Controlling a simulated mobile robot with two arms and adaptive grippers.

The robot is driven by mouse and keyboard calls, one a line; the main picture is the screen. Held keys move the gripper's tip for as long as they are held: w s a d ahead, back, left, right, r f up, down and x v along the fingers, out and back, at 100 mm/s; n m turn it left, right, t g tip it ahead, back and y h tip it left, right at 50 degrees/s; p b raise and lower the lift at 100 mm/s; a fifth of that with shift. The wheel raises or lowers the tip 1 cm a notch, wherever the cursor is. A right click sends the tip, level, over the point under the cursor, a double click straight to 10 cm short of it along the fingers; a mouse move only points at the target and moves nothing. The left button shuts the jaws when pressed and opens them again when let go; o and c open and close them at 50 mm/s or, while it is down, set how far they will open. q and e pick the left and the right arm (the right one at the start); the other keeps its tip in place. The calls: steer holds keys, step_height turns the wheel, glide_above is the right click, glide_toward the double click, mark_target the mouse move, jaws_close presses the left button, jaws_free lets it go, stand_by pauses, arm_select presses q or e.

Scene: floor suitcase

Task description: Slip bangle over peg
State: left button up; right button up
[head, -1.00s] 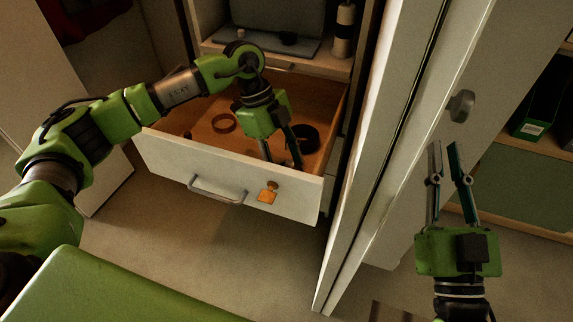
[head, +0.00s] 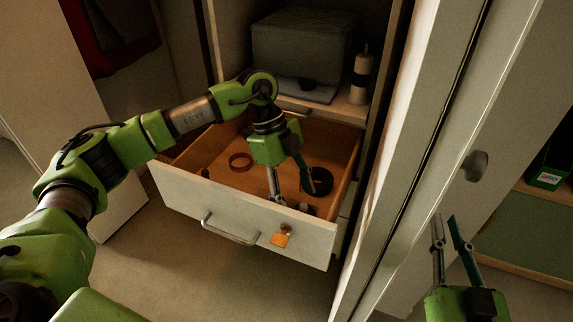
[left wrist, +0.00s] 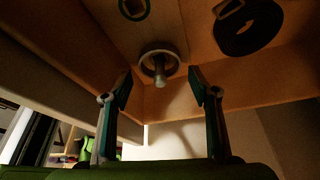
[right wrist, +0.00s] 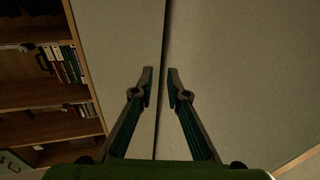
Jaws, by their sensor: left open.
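In the left wrist view a pale ring, seemingly the bangle (left wrist: 144,56), lies around an upright peg (left wrist: 159,72) near the drawer floor. I cannot tell whether the ring rests flat on the base. My left gripper (head: 292,196) is open and empty inside the drawer, near its front wall. In the left wrist view its fingertips (left wrist: 161,84) are apart, one on each side of the peg and ring, and nearer to the camera. My right gripper (head: 446,218) is open and empty beside the white door; its tips (right wrist: 160,72) show a small gap.
The open drawer (head: 235,205) holds a brown ring (head: 240,154) at left and a dark coil (head: 322,181) at right. Its front wall, with a handle (head: 228,233), stands before my left gripper. A white door (head: 405,185) separates my two grippers. A bottle (head: 360,80) stands above.

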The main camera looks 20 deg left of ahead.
arm_select(q)
steer(key=s+p+v, duration=0.1)
steer(key=p+v, duration=0.1)
steer(key=v, duration=0.6)
steer(key=shift+w, duration=0.45)
arm_select(e)
steer(key=s+d+f+g+h, duration=0.1)
steer(key=s+f+g, duration=0.1)
steer(key=f, duration=0.4)
steer(key=s+d+f+g+h, duration=0.1)
steer(key=s+f+g, duration=0.1)
steer(key=f+g, duration=0.2)
steer(key=shift+d+f, duration=0.35)
steer(key=shift+f, duration=0.75)
